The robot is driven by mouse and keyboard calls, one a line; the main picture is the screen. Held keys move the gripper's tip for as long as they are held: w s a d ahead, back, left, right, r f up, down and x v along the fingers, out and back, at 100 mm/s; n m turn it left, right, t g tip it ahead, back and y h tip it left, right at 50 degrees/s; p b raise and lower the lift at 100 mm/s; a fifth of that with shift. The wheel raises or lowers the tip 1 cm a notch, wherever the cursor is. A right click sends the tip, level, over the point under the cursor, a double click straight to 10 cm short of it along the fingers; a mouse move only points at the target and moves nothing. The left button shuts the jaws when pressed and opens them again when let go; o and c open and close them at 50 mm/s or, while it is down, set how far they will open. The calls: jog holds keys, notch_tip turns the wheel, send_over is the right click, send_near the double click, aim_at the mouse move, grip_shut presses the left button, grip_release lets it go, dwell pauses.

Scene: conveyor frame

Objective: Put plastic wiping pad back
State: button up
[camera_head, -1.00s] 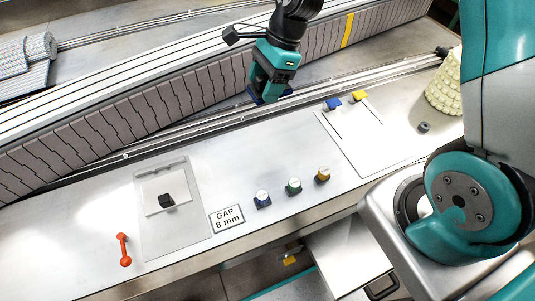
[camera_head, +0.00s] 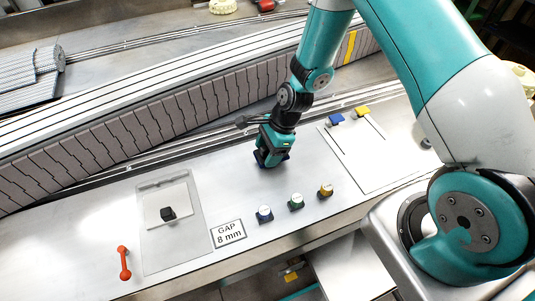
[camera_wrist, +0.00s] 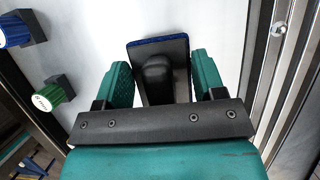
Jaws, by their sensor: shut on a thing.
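My gripper (camera_head: 271,156) is above the bright worktop, at the near side of the rail. In the wrist view my gripper (camera_wrist: 160,85) is shut on the black handle of a dark pad with a blue edge (camera_wrist: 160,45). In the head view the held pad is mostly hidden by my gripper, and I cannot tell whether it touches the worktop. A white pad (camera_head: 158,203) with a black knob (camera_head: 168,213) lies on a grey plate (camera_head: 170,256) at the left. I cannot tell from the look alone which pad is the plastic one.
Blue, green and amber-topped knobs (camera_head: 296,202) stand near the front edge, beside a "GAP 8 mm" sign (camera_head: 229,233). An orange handle (camera_head: 124,263) is at the left. A white panel (camera_head: 372,165) with blue and yellow clips is at the right. A slatted conveyor wall (camera_head: 150,125) runs behind.

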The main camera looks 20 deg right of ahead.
jog(key=shift+f, duration=0.95)
jog(key=shift+f, duration=0.2)
jog(key=o, duration=0.9)
jog(key=shift+r, duration=0.1)
